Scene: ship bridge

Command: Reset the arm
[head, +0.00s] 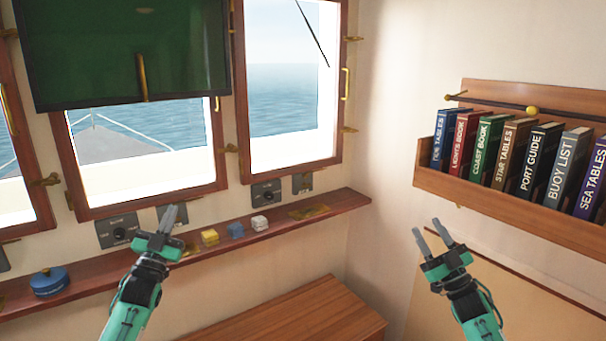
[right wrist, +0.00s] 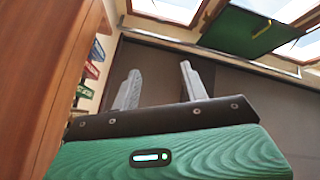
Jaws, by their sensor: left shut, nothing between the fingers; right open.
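My left gripper (head: 172,219) is shut and empty. In the head view it is raised in front of the window shelf, with its fingertips pointing up. My right gripper (head: 428,234) is open and empty. In the head view it is raised in front of the pale wall, below and left of the bookshelf. Its two spread fingers also show in the right wrist view (right wrist: 158,90), with nothing between them.
A narrow wooden shelf (head: 345,200) under the windows holds a blue round object (head: 49,281) and small yellow, blue and white blocks. A book rack (head: 500,207) with several books hangs at right. A wooden chest top (head: 290,318) lies below.

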